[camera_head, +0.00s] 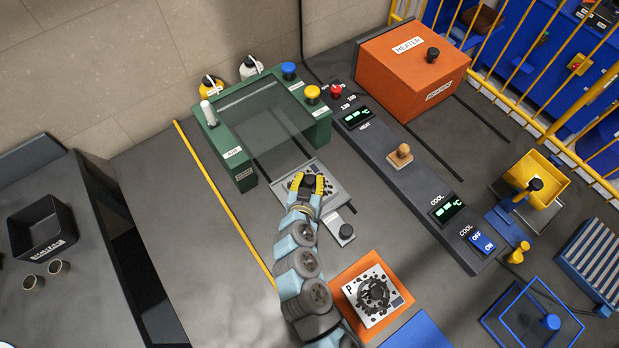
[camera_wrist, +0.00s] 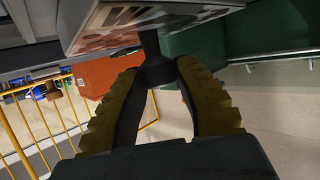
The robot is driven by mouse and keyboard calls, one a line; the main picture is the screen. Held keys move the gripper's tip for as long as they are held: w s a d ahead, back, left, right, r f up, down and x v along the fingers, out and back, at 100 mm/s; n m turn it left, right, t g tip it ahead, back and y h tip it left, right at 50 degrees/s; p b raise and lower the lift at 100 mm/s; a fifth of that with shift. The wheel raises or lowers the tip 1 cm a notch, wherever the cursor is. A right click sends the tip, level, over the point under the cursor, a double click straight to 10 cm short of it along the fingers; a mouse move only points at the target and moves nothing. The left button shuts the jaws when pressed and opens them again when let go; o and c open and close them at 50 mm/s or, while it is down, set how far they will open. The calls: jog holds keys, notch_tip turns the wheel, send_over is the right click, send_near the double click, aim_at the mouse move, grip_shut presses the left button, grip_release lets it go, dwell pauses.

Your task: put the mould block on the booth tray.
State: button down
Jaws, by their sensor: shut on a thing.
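My gripper (camera_head: 308,184) has yellow ribbed fingers and reaches down in front of the green booth (camera_head: 262,120). In the wrist view, the fingers (camera_wrist: 160,76) are shut on a dark stem. The stem joins the mould block (camera_wrist: 100,18), a pale block with dark markings. In the head view, the mould block (camera_head: 333,193) is pale grey with dark speckles, and my fingers partly hide it. It is just outside the booth's open front. The booth tray cannot be clearly told apart beneath it, nor whether the block touches anything.
A small grey piece with a dark knob (camera_head: 346,231) lies close beside the block. A patterned plate (camera_head: 357,286) rests on an orange mat (camera_head: 341,279) nearer me. A control strip (camera_head: 415,185) and the orange heater (camera_head: 400,70) stand to the right.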

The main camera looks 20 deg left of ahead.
jog(key=c, duration=0.9)
grip_release()
jog(key=shift+w+r, duration=0.1)
jog(key=shift+o, duration=0.2)
jog(key=v, duration=1.2)
